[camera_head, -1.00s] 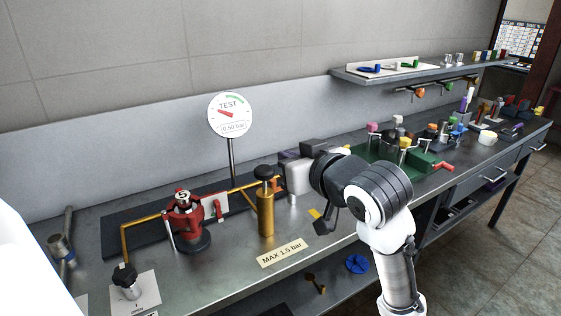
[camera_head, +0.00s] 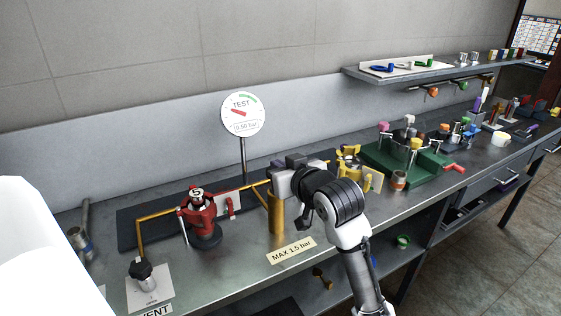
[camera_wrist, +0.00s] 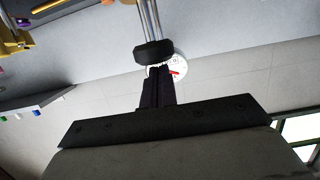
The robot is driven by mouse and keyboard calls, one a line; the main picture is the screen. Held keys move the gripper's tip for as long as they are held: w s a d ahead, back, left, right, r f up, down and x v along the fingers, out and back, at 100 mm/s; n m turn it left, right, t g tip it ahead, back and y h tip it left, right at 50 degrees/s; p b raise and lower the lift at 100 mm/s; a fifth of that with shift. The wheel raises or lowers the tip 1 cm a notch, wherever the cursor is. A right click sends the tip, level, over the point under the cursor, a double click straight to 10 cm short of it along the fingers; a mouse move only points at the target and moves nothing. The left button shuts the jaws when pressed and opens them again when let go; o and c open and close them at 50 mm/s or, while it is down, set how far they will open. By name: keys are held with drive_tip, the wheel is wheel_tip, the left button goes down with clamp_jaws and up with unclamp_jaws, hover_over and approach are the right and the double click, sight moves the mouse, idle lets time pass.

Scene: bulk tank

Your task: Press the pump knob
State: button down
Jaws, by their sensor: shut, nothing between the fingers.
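The pump is an upright brass cylinder (camera_head: 276,213) on the bench, in the head view. Its top and knob are hidden there behind my gripper and wrist. In the wrist view a round black knob (camera_wrist: 153,51) sits on a shiny metal rod. My gripper's dark fingers (camera_wrist: 158,76) are shut and empty, with their tips right by the knob. I cannot tell whether they touch it. A round TEST gauge (camera_head: 243,114) reads 0.50 bar, its red needle away from the green band.
A red valve body (camera_head: 200,216) numbered 5 stands left of the pump. A black VENT knob (camera_head: 142,271) is at the front left. A MAX 1.5 bar label (camera_head: 291,251) lies in front. A yellow device (camera_head: 349,163) and a green tray (camera_head: 381,172) stand to the right.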

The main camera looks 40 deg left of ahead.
drive_tip(key=shift+f, duration=0.15)
wheel_tip(320, 180, down, 3)
drive_tip(key=shift+f+b, duration=0.1)
drive_tip(key=shift+b, duration=1.1)
wheel_tip(320, 180, up, 5)
drive_tip(key=p, duration=0.5)
drive_tip(key=b+v, duration=0.3)
drive_tip(key=v, duration=0.7)
drive_tip(key=shift+f+b, duration=0.35)
drive_tip(key=shift+b, duration=0.05)
